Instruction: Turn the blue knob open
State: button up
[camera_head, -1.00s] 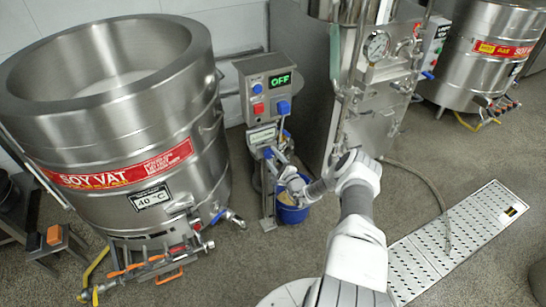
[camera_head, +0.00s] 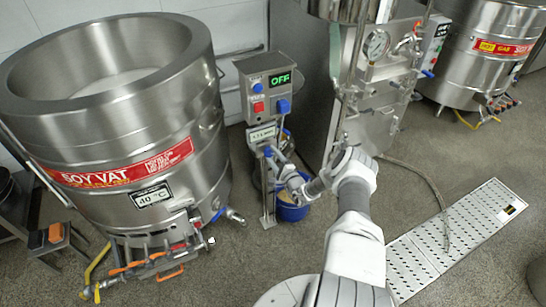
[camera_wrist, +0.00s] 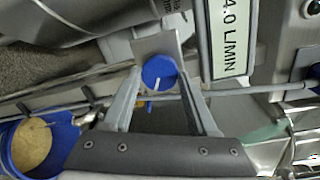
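The blue knob (camera_wrist: 158,72) is round with a white pointer line and sits on a grey metal bracket in the wrist view. The line points roughly down in that picture. My gripper (camera_wrist: 160,80) is open, with one finger on each side of the knob. A gap seems to remain at the fingers, but whether either one touches is hard to tell. In the head view my gripper (camera_head: 280,165) is small, just below the flow label (camera_head: 262,135) on the stand. The label also shows in the wrist view (camera_wrist: 230,35), reading 4.0 L/MIN.
A control box (camera_head: 258,82) with a green OFF display stands above the label. A blue bucket (camera_head: 291,212) with tan contents is below; it shows in the wrist view (camera_wrist: 62,128). The soy vat (camera_head: 110,130) is left, a steel machine (camera_head: 375,100) right.

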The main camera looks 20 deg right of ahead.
jog(key=o, duration=0.4)
jog(key=s, duration=0.5)
jog(key=s+p, duration=0.1)
jog(key=s, duration=0.5)
jog(key=s+d+r+p, duration=0.1)
jog(key=s, duration=0.5)
jog(key=shift+s, duration=0.2)
